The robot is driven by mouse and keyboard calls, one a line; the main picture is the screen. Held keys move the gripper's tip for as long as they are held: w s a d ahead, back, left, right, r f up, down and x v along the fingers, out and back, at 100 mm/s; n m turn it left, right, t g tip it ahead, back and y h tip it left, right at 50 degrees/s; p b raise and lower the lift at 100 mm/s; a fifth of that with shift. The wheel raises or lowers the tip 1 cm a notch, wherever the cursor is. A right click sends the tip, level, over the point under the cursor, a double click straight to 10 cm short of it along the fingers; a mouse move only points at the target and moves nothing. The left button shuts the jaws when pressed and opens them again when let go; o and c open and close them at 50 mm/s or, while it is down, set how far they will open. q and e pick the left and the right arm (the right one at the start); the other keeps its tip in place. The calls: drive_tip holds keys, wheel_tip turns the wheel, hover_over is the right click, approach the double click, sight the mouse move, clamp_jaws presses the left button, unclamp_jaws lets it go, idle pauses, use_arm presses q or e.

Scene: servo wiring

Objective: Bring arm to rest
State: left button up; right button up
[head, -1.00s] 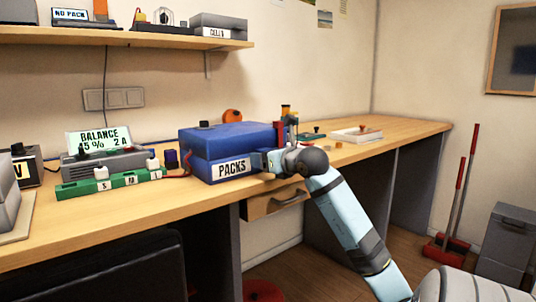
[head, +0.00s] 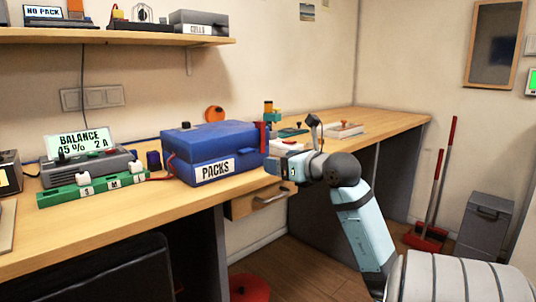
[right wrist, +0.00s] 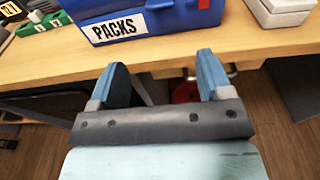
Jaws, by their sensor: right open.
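My right gripper (right wrist: 163,80) is open and empty, its two blue fingers apart in the right wrist view. In the head view my right arm comes in from the lower right, and the gripper (head: 283,172) is at the bench's front edge, just right of the blue PACKS box (head: 225,145). The box also shows beyond the fingers in the right wrist view (right wrist: 165,18). I cannot tell whether the gripper touches anything, but a gap to the box shows in the wrist view. My left gripper is not in view.
The wooden bench (head: 120,220) has a drawer (head: 262,198) below its front edge. A balance charger (head: 90,166) and green board (head: 75,192) stand left of the box. A white tray (head: 343,130) lies at the right. A red broom and dustpan (head: 428,236) and a grey bin (head: 484,226) stand on the floor.

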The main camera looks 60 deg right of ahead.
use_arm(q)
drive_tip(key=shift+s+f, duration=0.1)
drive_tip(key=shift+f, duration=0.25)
use_arm(e)
drive_tip(key=shift+s+a, duration=0.2)
drive_tip(key=shift+s, duration=0.5)
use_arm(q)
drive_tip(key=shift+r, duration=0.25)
use_arm(e)
drive_tip(key=shift+r, duration=0.1)
